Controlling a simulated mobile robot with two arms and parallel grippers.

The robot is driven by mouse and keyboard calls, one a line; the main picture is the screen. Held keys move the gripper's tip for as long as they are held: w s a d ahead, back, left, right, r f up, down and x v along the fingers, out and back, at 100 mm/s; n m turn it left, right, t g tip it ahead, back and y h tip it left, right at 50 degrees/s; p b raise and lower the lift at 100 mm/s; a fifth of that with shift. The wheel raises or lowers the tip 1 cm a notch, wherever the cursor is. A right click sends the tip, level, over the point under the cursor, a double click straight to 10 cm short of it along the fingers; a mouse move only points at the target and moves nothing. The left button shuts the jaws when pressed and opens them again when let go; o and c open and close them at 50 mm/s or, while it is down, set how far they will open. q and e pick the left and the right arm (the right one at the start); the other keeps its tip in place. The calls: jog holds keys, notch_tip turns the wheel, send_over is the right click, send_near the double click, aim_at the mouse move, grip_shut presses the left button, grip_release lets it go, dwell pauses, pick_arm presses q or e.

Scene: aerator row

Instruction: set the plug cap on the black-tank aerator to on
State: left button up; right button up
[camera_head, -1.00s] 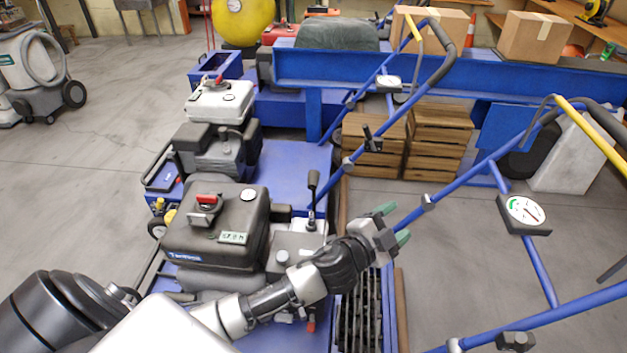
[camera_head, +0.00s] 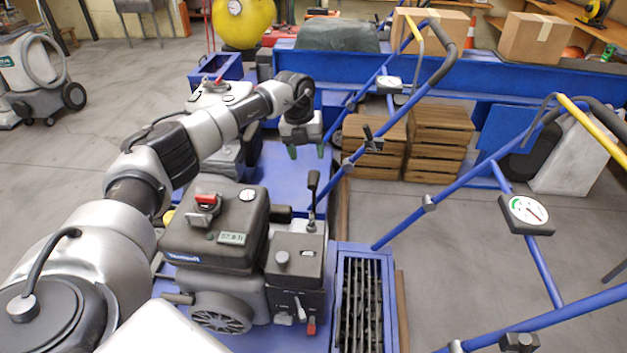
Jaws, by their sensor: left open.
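The black-tank aerator is nearest, with its black tank (camera_head: 213,252) at the lower middle. A red piece (camera_head: 206,199) on a light base and a pale round disc (camera_head: 248,195) sit on the tank's top. A small red tab (camera_head: 311,327) hangs low on the engine's front right. I cannot tell which part is the plug cap. My left gripper (camera_head: 306,151) points down with green fingertips apart and empty. It is beyond the black tank, over the blue deck. My left arm crosses the picture's left side. My right gripper is not in view.
A second aerator with a white tank (camera_head: 222,91) stands behind, partly hidden by my arm. A black-knobbed lever (camera_head: 313,187) rises right of the black tank. Blue handlebars with a dial (camera_head: 525,212) cross the right. Wooden crates (camera_head: 440,140) stand behind.

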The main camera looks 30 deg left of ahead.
aim_at(312, 175)
pick_arm(q)
jog(key=f, duration=0.3)
jog(key=d+f+b, duration=0.1)
jog(key=f, duration=0.4)
jog(key=shift+w+d+f+b, duration=0.2)
jog(key=shift+w+f+b, duration=0.1)
jog(key=shift+f, duration=0.1)
jog(key=shift+d+f, duration=0.1)
jog(key=shift+f, duration=0.3)
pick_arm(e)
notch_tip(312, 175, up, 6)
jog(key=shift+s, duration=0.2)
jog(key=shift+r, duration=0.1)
pick_arm(q)
grip_shut()
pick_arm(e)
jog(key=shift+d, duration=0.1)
